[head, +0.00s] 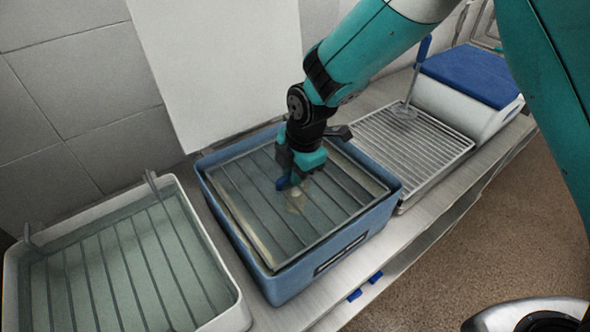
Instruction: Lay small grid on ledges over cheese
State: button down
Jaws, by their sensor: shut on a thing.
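A blue tub (280,287) stands in the middle of the counter, with greenish clear liquid in it. The small grid (256,192), a frame with dark parallel bars, lies level inside the tub, near its rim. My gripper (292,182) points down over the middle of the grid and is shut at a small blue part there; its fingertips partly hide the grip. A pale yellowish patch, probably cheese (297,200), shows beneath the bars just below the gripper. I cannot tell whether the grid's edges touch the ledges, which are hidden.
A white tub (236,316) with liquid and a larger barred grid (110,265) with upright handles stands at left. A wire rack (410,140) with a blue-handled tool lies at right. Behind it is a white box with a blue lid (475,75). The wall is close behind.

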jog(key=shift+f, duration=0.15)
jog(key=c, duration=0.5)
grip_release()
dwell(1.0)
jog(key=shift+r+p, duration=3.25)
jog(key=shift+r, duration=1.75)
